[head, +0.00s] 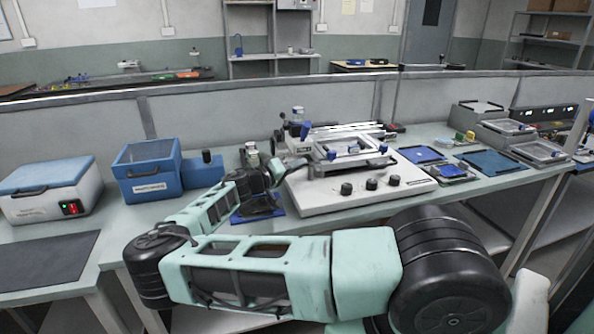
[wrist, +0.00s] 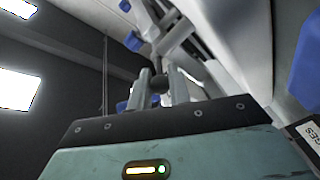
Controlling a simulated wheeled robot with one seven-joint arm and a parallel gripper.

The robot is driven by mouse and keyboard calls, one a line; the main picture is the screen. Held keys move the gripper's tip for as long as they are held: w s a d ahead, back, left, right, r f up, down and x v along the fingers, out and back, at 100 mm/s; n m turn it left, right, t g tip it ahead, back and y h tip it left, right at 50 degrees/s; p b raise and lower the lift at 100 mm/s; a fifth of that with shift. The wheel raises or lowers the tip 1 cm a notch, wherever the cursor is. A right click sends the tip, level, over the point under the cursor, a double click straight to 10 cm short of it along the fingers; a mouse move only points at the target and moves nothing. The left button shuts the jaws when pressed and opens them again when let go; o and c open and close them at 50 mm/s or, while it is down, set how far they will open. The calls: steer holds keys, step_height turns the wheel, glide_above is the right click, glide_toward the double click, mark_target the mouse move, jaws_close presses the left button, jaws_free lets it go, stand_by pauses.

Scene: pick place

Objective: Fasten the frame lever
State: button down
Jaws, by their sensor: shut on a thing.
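The white printing machine (head: 335,203) stands on the bench at centre, with a metal frame and blue knobs on top. My gripper (head: 285,167) is at the left side of the machine, beside the frame. In the wrist view, my gripper (wrist: 160,76) has its two grey fingers closed around a small dark piece (wrist: 160,84), which looks like the end of the frame lever. Most of that piece is hidden between the fingers. A metal bar with blue knobs (wrist: 133,41) rises just beyond the fingers. My arm hides part of the machine's left side in the head view.
Blue pads (head: 490,162) and grey trays (head: 540,151) lie at the right. A small bottle (head: 252,152) stands close behind my wrist.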

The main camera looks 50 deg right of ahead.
steer(key=g+b, duration=0.1)
steer(key=m+g+b, duration=0.1)
steer(key=b, duration=0.1)
steer(key=shift+w+d+f+m+y, duration=0.15)
steer(key=shift+w+f+m+y, duration=0.15)
steer(key=shift+w+f, duration=0.1)
steer(key=shift+w+r+m+g+b, duration=0.1)
steer(key=shift+r+m+g+b, duration=0.2)
steer(key=shift+g+b, duration=0.3)
steer(key=c, duration=1.3)
jaws_free()
steer(key=shift+r, duration=0.1)
steer(key=b+v, duration=0.1)
steer(key=v, duration=1)
steer(key=b+v, duration=0.1)
steer(key=v, duration=0.5)
steer(key=shift+w+r+b, duration=0.15)
steer(key=shift+r+b, duration=0.05)
steer(key=shift+b, duration=0.1)
